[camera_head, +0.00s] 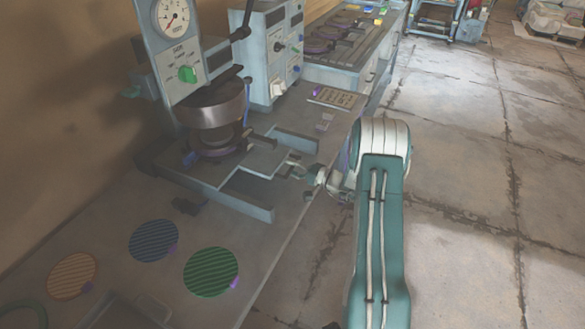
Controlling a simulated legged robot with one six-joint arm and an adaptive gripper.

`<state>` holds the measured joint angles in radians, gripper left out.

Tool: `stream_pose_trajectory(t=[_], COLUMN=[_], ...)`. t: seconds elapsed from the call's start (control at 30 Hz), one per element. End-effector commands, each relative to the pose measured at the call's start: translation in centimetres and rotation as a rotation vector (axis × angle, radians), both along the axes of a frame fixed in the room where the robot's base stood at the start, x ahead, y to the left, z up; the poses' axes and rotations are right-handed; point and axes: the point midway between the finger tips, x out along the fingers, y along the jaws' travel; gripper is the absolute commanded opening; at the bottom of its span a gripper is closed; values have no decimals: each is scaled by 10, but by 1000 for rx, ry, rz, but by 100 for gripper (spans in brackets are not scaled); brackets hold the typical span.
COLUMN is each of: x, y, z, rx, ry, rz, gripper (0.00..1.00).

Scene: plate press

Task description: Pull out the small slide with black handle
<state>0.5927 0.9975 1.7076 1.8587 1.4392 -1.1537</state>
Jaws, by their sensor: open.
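The plate press (150,75) stands on the bench at the upper left, with a dial, a green knob and a round metal ring. Low on its front, a small grey slide (262,162) lies between two grey rails. A dark bar (258,137) that looks like a black handle shows above the slide's back edge; how it joins the slide is unclear. My gripper (293,166) is open, just right of the slide, with its fingers pointing left toward it. Its fingertips are small in view, and I cannot tell whether they touch anything. My arm hides part of the bench edge.
Blue (153,240), green (211,272) and orange (73,276) ribbed discs lie on the bench in front of the press. A control box (268,50) and a stove-like unit (340,40) stand behind. The tiled floor (480,180) at right is clear.

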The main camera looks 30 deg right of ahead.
Motion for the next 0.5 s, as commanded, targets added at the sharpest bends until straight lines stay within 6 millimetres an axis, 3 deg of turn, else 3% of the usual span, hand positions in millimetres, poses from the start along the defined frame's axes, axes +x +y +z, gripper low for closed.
stream_pose_trajectory(t=[0.2,0.3,0.33,0.5], x=[0,0,0,0], y=[0,0,0,0], z=[0,0,0,-1], rx=[0,0,0,-1], ry=[0,0,0,1], rz=[0,0,0,0], gripper=[51,7,0,0])
